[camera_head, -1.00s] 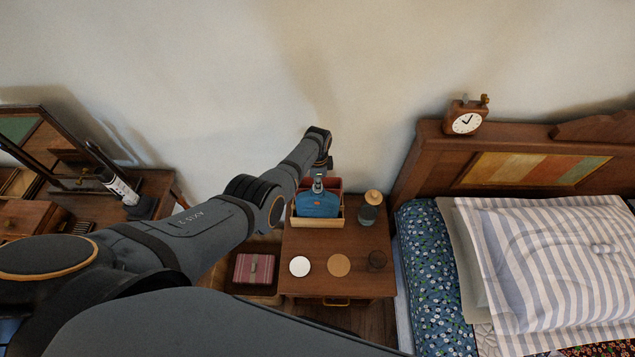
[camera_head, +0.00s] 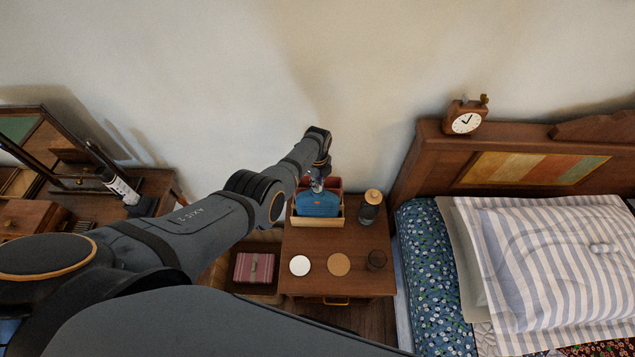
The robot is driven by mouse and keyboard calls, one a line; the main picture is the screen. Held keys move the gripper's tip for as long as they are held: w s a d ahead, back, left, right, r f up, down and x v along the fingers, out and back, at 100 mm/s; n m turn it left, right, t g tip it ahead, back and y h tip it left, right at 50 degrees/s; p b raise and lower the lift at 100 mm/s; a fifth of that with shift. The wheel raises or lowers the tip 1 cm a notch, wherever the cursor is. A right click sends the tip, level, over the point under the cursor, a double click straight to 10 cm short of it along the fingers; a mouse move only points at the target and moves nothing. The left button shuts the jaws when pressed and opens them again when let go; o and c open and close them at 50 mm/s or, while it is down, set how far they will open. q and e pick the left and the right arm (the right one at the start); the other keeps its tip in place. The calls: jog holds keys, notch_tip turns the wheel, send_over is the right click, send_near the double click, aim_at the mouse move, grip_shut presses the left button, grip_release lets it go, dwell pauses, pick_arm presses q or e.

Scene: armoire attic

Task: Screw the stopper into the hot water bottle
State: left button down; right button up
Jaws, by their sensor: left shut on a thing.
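The blue hot water bottle (camera_head: 317,204) stands upright in a wooden box (camera_head: 319,223) at the back of the small table. My left gripper (camera_head: 317,184) is directly above its neck, pointing down, and is shut. The stopper is hidden between the fingers and too small to make out. I cannot tell how deep it sits in the bottle's mouth. My right gripper is not in view.
A dark jar with a wooden lid (camera_head: 371,206) stands right of the box. The bed (camera_head: 437,275) is on the right.

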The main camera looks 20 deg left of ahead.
pick_arm(q)
jog(key=shift+m, duration=1)
jog(key=c, duration=1.8)
grip_release()
jog(key=shift+m, duration=0.7)
jog(key=shift+c, duration=0.2)
jog(key=o, duration=0.5)
jog(key=shift+o, duration=0.3)
jog(key=shift+o, duration=0.9)
